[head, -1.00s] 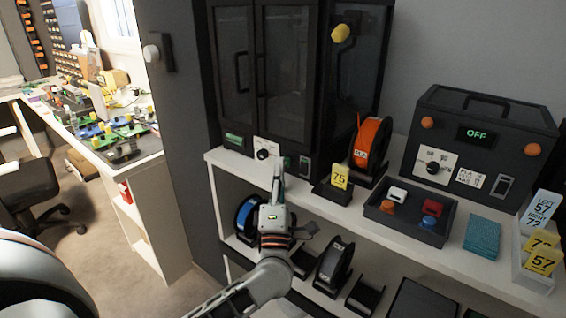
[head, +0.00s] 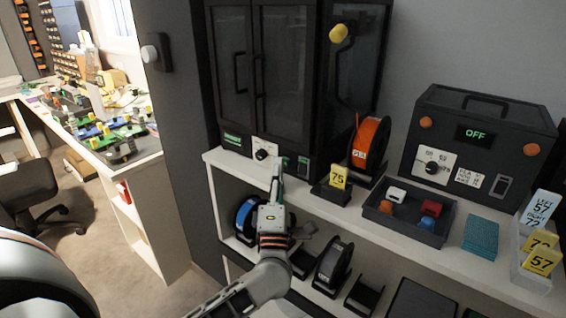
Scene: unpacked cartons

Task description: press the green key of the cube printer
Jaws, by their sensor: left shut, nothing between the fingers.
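The cube printer (head: 262,75) is the tall black cabinet with glass doors in the middle of the head view. Its lower front carries a green-lit display (head: 233,141), a white plate with a black knob (head: 262,152), a small green key (head: 288,162) and a dark switch (head: 303,166). My left gripper (head: 277,165) is shut and empty, its fingers pointing up just in front of the panel, between the knob and the green key. I cannot tell whether the fingertips touch the panel. My right gripper is not in view.
The white shelf (head: 400,228) holds an orange spool (head: 369,145), a yellow "75" card (head: 339,177), a tray of small cubes (head: 400,226) and a black box reading OFF (head: 478,150). A blue spool (head: 247,215) sits below, behind my left gripper.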

